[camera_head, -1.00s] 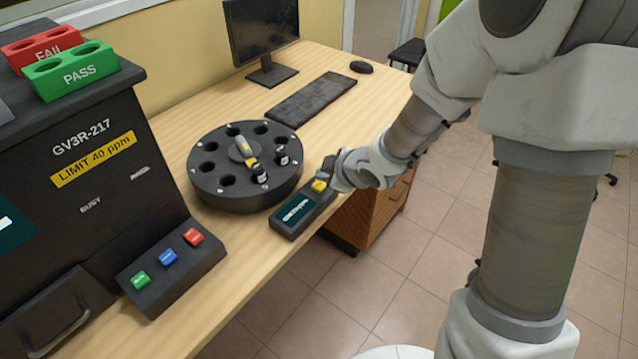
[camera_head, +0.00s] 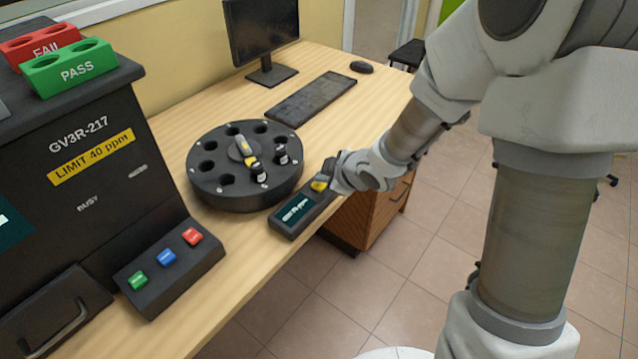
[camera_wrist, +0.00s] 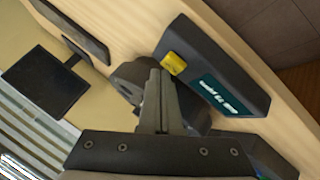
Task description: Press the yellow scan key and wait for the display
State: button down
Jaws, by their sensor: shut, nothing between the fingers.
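The dark handheld scanner (camera_head: 290,226) lies at the front edge of the bench, and it also shows in the wrist view (camera_wrist: 215,50). In the head view the fingers are mostly hidden.
A round black carousel (camera_head: 228,198) with vials stands left of the scanner. The analyser (camera_head: 95,215) with green, blue and red buttons is at left. Green PASS (camera_head: 85,72) and red FAIL (camera_head: 38,42) racks sit on top. A keyboard (camera_head: 311,97) and monitor (camera_head: 262,30) are behind.

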aim_at(323, 187)
jog(key=shift+f+b, duration=0.55)
dwell(0.4)
jog(key=shift+r, duration=0.1)
jog(key=shift+r+p, duration=0.85)
jog(key=shift+p, duration=0.05)
notch_tip(323, 187, up, 5)
jog(key=p, duration=0.5)
jog(key=shift+r, duration=0.1)
dwell(0.5)
